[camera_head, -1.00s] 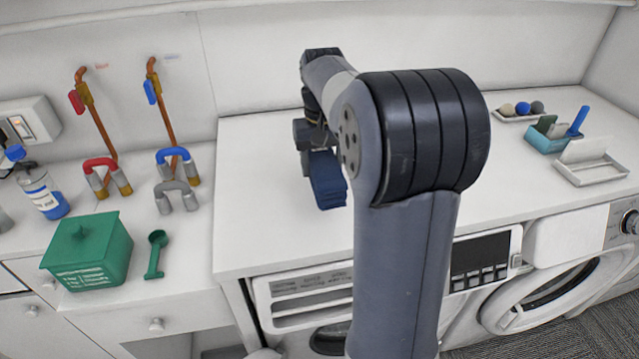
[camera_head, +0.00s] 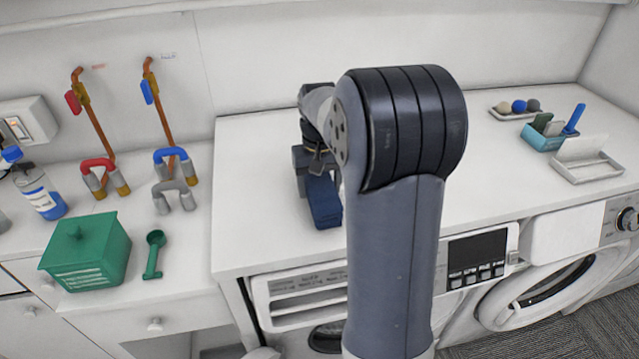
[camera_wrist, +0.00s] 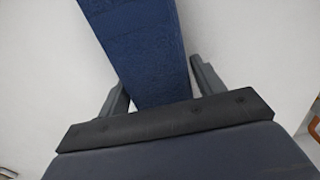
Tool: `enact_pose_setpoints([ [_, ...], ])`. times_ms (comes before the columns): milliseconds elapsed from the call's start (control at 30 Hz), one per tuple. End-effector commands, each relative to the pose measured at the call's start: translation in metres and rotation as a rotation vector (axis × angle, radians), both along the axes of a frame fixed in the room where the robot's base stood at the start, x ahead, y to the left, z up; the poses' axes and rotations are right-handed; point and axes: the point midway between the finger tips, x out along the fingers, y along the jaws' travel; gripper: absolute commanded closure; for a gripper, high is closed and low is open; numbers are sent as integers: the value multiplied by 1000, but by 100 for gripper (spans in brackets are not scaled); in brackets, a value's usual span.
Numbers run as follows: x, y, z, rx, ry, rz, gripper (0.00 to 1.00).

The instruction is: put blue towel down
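The blue towel (camera_head: 324,202) is a folded, narrow block at the white countertop above the washing machines. It also shows in the wrist view (camera_wrist: 148,50), running up from between the two fingers. My gripper (camera_head: 310,168) is at the towel's far end, pointing down, partly hidden by my arm. In the wrist view my gripper (camera_wrist: 158,75) has a finger against each side of the towel, so it looks shut on it. I cannot tell whether the towel's underside touches the countertop.
The white countertop (camera_head: 250,190) is clear around the towel. A green box (camera_head: 85,255), a green scoop (camera_head: 154,255) and several colored handles stand on the left counter. A teal holder (camera_head: 541,138) and a white tray (camera_head: 586,168) sit at the right.

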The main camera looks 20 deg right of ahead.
Motion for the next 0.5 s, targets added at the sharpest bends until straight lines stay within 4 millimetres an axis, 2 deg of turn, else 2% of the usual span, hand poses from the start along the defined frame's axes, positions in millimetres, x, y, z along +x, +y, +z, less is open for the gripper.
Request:
enact_pose_setpoints([
  [167,0,0,0,0,0,0,22],
  [367,0,0,1,0,0,0,22],
  [500,1,0,9,-1,-4,0,22],
])
